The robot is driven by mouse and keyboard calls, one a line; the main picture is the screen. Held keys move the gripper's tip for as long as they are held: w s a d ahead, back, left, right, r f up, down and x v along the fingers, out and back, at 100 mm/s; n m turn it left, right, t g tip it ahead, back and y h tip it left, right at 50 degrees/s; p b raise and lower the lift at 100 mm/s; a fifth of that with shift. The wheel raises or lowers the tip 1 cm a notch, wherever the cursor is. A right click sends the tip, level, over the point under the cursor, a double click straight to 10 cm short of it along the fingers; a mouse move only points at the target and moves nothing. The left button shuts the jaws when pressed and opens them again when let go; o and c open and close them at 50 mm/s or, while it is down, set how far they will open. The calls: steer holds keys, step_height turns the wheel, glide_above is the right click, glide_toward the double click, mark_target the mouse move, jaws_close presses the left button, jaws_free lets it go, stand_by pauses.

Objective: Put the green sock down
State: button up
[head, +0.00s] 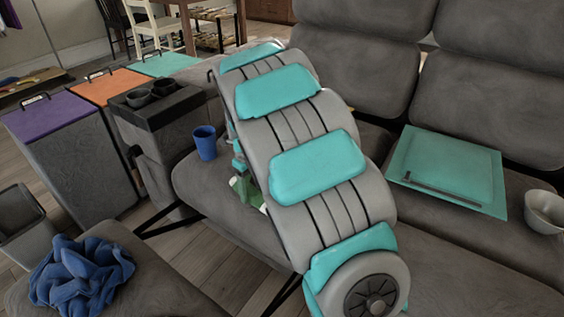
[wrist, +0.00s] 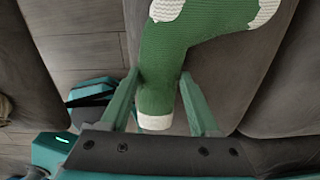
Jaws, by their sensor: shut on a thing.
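The green sock (wrist: 180,50) has white heel and toe patches and a white cuff end. In the wrist view my gripper (wrist: 160,79) is shut on the sock near its white end, with a finger on each side. The sock extends away from the fingers over the grey sofa seat (wrist: 262,75). I cannot tell whether it touches the cushion. In the head view only a small part of the sock (head: 243,188) shows beside my arm, above the sofa seat (head: 205,190). My arm hides most of the gripper there.
A blue cup (head: 205,143) stands on the sofa near the sock. A teal tray (head: 440,165) and a grey bowl (head: 545,212) are on the right seat. A blue cloth (head: 80,272) lies at lower left. Lidded bins (head: 75,150) stand at the left.

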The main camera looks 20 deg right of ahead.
steer(key=w+d, duration=0.2)
steer(key=d, duration=0.1)
steer(key=w+d, duration=0.2)
steer(key=d, duration=0.2)
steer(key=w+d+p, duration=0.1)
steer(key=w+d, duration=0.2)
steer(key=shift+d, duration=0.2)
steer(key=shift+w+d+f, duration=0.15)
steer(key=shift+w+d, duration=0.2)
steer(key=shift+d, duration=0.2)
steer(key=shift+w+d+f, duration=0.1)
steer(key=shift+w+d, duration=0.2)
steer(key=shift+d, duration=0.25)
steer(key=shift+f, duration=0.15)
steer(key=o, duration=1.3)
